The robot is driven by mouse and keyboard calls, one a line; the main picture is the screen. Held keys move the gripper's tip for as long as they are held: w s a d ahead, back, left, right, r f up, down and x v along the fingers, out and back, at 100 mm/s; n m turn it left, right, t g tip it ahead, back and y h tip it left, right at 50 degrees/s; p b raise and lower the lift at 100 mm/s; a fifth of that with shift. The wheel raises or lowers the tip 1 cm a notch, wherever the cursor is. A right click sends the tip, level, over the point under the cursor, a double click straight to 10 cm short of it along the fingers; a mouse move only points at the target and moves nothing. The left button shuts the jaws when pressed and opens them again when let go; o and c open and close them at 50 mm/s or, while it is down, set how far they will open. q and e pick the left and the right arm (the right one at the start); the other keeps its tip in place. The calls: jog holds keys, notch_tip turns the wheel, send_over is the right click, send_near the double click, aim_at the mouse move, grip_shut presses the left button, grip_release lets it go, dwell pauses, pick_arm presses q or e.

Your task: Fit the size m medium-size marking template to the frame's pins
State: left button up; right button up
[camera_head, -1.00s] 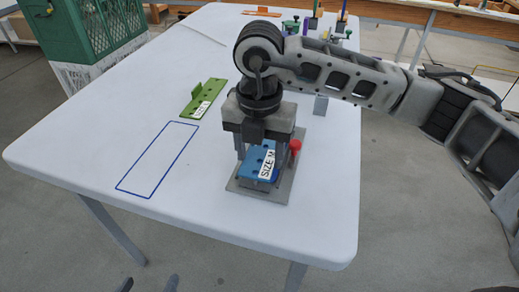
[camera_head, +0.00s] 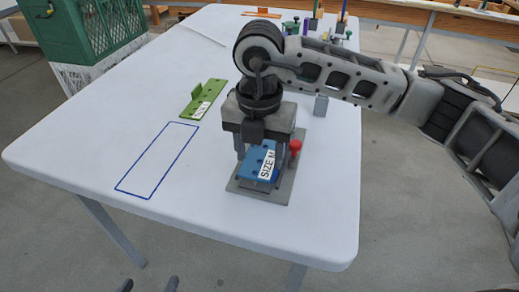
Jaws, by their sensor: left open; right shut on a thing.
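The blue size m template (camera_head: 259,171), with a white "SIZE M" label, is over the grey frame (camera_head: 273,197) near the table's front right. My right gripper (camera_head: 262,150) points down above it and is shut on it; the grip itself is partly hidden by the gripper body. The template looks lined up with the frame, but I cannot tell whether it is seated, and the pins are hidden. A red knob (camera_head: 295,147) stands at the frame's right side. My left gripper (camera_head: 148,285) shows only as two dark, separated fingertips at the bottom edge, open and empty.
A green template (camera_head: 203,99) with a white label lies behind, to the left. A blue outlined rectangle (camera_head: 136,187) on the white table (camera_head: 80,140) is empty. A small grey block (camera_head: 320,105) stands to the right. A green crate (camera_head: 88,30) is at the left.

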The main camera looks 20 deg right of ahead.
jog(key=shift+f+b, duration=0.4)
jog(key=shift+b, duration=0.15)
jog(key=shift+b, duration=0.35)
dwell(1.8)
jog(key=shift+f+b, duration=0.85)
jog(key=shift+f, duration=0.25)
jog(key=shift+r, duration=0.1)
jog(key=o, duration=1.1)
jog(key=shift+c, duration=0.2)
jog(key=shift+r+p, duration=1.75)
jog(key=shift+r, duration=0.8)
